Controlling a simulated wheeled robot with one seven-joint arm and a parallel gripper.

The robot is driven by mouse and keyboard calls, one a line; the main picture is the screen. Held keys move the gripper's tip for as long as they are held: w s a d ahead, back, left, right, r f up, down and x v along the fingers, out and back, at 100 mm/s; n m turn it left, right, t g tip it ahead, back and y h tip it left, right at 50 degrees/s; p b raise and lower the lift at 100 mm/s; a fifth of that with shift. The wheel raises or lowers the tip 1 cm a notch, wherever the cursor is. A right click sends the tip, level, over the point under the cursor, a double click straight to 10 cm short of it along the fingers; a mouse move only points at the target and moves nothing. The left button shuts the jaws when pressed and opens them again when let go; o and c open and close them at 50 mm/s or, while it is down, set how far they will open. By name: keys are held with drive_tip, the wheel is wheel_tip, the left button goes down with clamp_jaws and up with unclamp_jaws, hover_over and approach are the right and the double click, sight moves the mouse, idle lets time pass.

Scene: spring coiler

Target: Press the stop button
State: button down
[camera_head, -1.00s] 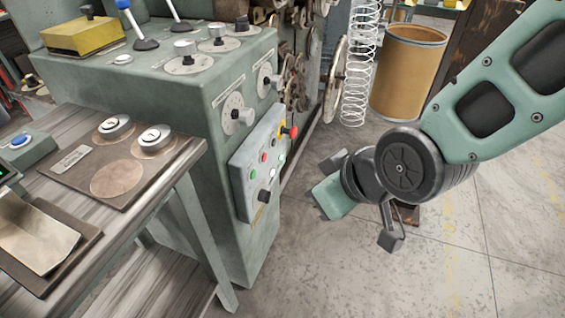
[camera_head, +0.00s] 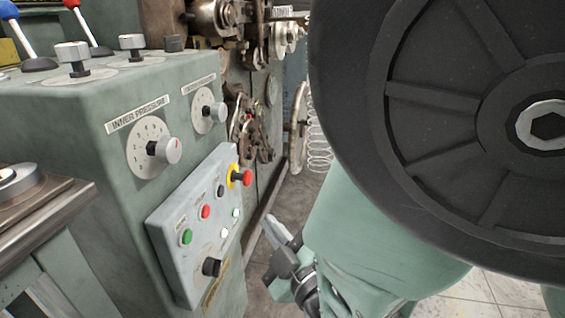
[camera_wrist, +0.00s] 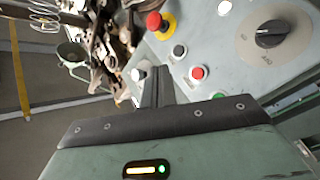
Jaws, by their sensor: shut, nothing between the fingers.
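The grey control panel (camera_head: 165,240) is on the front of the green machine cabinet. It carries a plain red button (camera_head: 205,211), between a green button (camera_head: 186,237) and a black one (camera_head: 220,191), and a red mushroom button (camera_head: 243,177) on a yellow ring. The labels are too small to read. The wrist view shows the red button (camera_wrist: 198,73) and the mushroom button (camera_wrist: 153,20) beyond my fingers. My gripper (camera_head: 272,226) is shut and empty, right of the panel in the head view. Its fingers (camera_wrist: 153,84) point toward the panel; any gap is hard to judge.
Two white buttons (camera_head: 224,232) and a black knob (camera_head: 211,267) are also on the panel. The inner pressure dial (camera_head: 150,147) is above it. A bench (camera_head: 60,215) stands at left. My arm hides much of the right side.

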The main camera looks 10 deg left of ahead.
sight(206, 212)
drive_tip(key=shift+a, duration=0.15)
drive_tip(key=a, duration=0.8)
drive_tip(key=shift+w+a+p, duration=0.3)
drive_tip(key=shift+w+p, duration=0.05)
drive_tip(key=shift+a, duration=0.15)
idle(2.0)
drive_tip(key=shift+a, duration=0.25)
drive_tip(key=shift+a, duration=0.35)
idle(0.8)
drive_tip(key=shift+d, duration=0.8)
